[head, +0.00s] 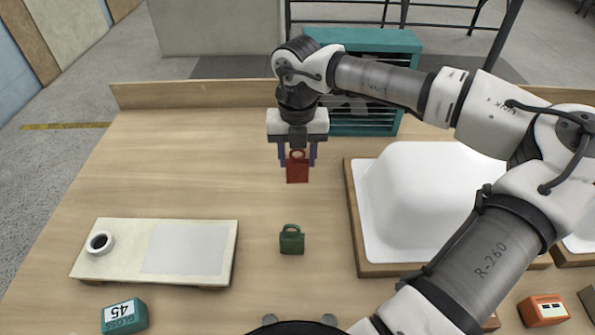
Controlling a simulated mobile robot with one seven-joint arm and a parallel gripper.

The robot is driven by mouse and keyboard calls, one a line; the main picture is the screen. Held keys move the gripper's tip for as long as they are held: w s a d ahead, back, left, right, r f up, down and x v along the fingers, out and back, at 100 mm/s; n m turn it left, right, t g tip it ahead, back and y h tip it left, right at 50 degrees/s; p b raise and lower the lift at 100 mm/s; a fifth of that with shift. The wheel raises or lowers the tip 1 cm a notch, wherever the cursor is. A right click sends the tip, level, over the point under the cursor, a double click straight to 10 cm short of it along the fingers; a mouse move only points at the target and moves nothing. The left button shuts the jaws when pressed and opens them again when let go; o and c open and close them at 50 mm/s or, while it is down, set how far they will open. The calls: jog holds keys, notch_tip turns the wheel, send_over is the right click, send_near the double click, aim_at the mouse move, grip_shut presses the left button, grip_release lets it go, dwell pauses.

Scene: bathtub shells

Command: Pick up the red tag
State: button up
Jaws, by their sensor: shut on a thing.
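The red tag (297,171) is a small padlock-shaped piece with a loop on top, in the upper middle of the head view. My gripper (297,155) points down over it and is shut on it, with a purple finger at each side of its upper part. The tag hangs upright below the jaws. I cannot tell for sure whether its lower edge is clear of the table.
A similar green tag (292,241) stands nearer on the wooden table (190,170). A white tub shell (420,190) in a wooden frame is at right, a teal slatted crate (365,120) behind. A pale board with a white ring (100,243) and a teal box (125,316) are at left.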

notch_tip(320, 180, up, 14)
jog(key=b, duration=0.1)
jog(key=shift+a, duration=0.1)
